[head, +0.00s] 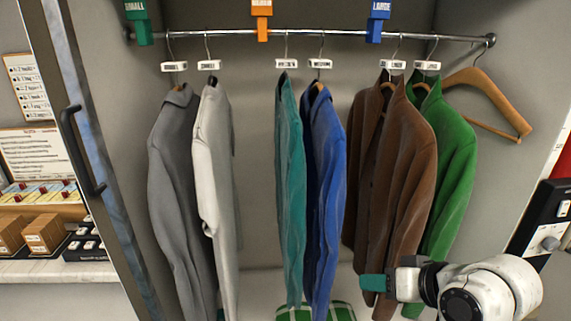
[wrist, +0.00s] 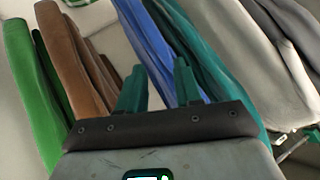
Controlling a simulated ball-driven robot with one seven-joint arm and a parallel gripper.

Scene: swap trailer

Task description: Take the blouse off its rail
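Several garments hang from the metal rail (head: 340,35): a grey one (head: 178,185), a whitish one (head: 215,160), a teal one (head: 290,180), a blue one (head: 325,170), brown ones (head: 402,165) and a green one (head: 455,165). I cannot tell which is the blouse; the white hanger tags are too small to read surely. My gripper (head: 375,283) is low at the right, by the brown garment's hem. In the wrist view its teal fingers (wrist: 160,88) are apart and empty, with the blue garment (wrist: 150,45) and brown garment (wrist: 70,60) beyond.
Small, orange and LARGE blue (head: 378,22) markers divide the rail. An empty wooden hanger (head: 490,95) hangs at the right end. A door with a black handle (head: 80,150) stands left. A green checked cloth (head: 340,311) lies low in the middle. A gap separates the whitish and teal garments.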

